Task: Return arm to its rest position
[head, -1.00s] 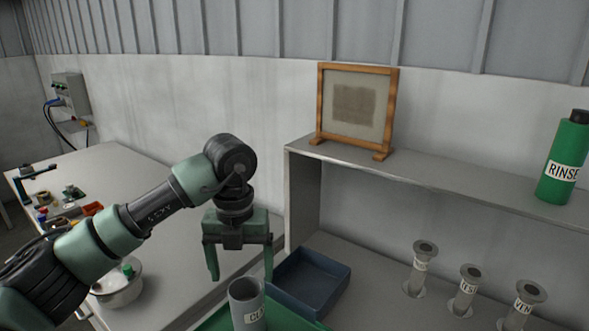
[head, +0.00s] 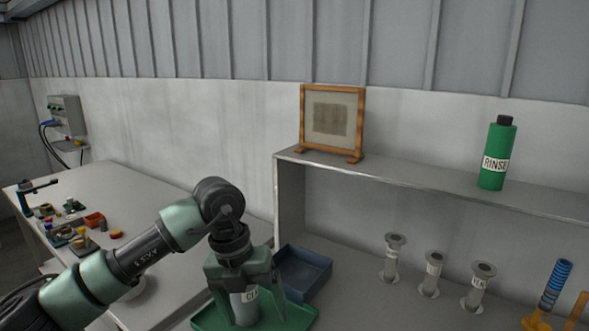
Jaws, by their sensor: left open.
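My left arm comes in from the left. Its gripper (head: 248,303) is open and points down, with its fingers on either side of a grey cylindrical cup (head: 245,310). Part of the cup's label shows; the rest is hidden by the gripper. I cannot tell whether the fingers touch the cup. The cup stands on a green tray (head: 296,316) at the bottom of the view. My right gripper is not in view.
A blue bin (head: 305,270) sits just behind the green tray. A shelf holds a wooden frame (head: 332,120) and a green RINSE bottle (head: 496,155). Several grey flanged tubes (head: 433,272) stand below it. Small items clutter the left table (head: 150,190).

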